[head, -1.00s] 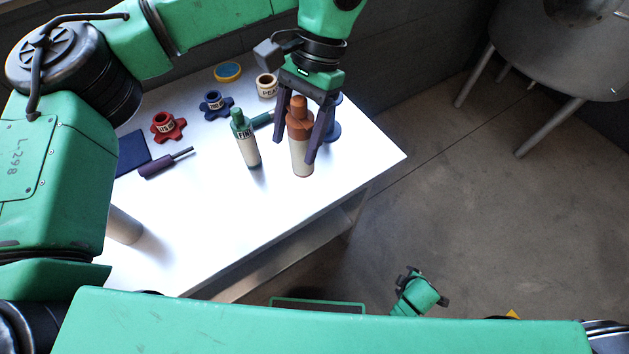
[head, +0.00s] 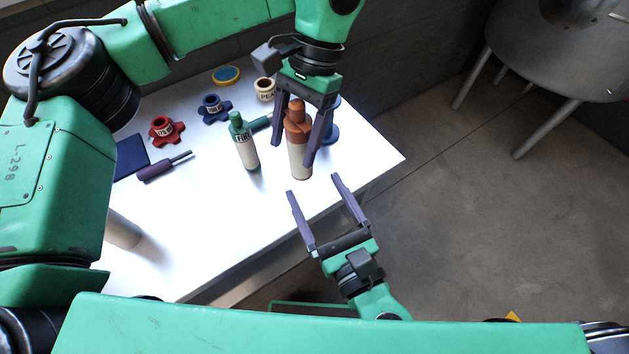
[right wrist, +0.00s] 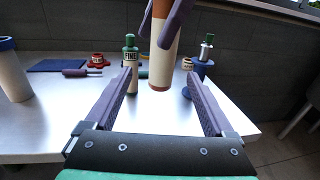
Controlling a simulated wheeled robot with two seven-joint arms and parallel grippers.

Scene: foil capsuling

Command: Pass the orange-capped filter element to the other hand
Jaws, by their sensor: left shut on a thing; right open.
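The orange-capped filter element (head: 300,158) has a cream body and an orange-brown top. My left gripper (head: 309,152) is shut on its upper part from above and holds it roughly upright. In the right wrist view the filter element (right wrist: 161,74) hangs with its lower end apparently clear of the table, its top out of frame. My right gripper (head: 313,184) is open and empty, just below the filter element in the head view. In the right wrist view its fingers (right wrist: 158,85) stand wide apart, with the filter element beyond and between them.
A green-capped element (head: 247,155) marked FINE stands on the white table (head: 200,225). Behind are a red knob (head: 166,130), a blue knob (head: 214,108), a cream ring (head: 265,89), a yellow-blue ring (head: 226,75), a purple-handled tool (head: 158,170) and a dark blue pad (head: 130,157).

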